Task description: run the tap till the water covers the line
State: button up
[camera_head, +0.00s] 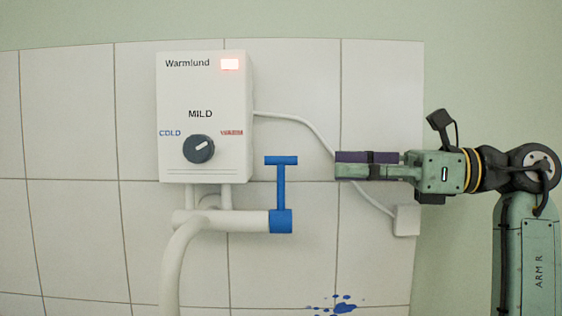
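The tap is a white pipe (222,221) under the heater, with a curved spout (172,270) that runs down out of the bottom of the view. Its blue T-shaped handle (281,188) stands upright at the pipe's right end. My gripper (337,165) points left, to the right of the handle's top bar, with a gap between them in the picture. A purple bar and a green bar lie close together at its front; I cannot tell whether it is open or shut. The spout's mouth, any water, any vessel and the line are out of view.
Blue paint splashes (342,304) mark the lower tiles.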

aim_at(281, 166)
jog(key=a, duration=0.3)
jog(key=w+a+p, duration=0.1)
jog(key=a, duration=0.3)
jog(key=w+a+p, duration=0.1)
jog(key=a, duration=0.2)
jog(key=shift+w+a+r, duration=0.1)
jog(key=shift+a, duration=0.2)
jog(key=shift+c, duration=0.3)
grip_shut()
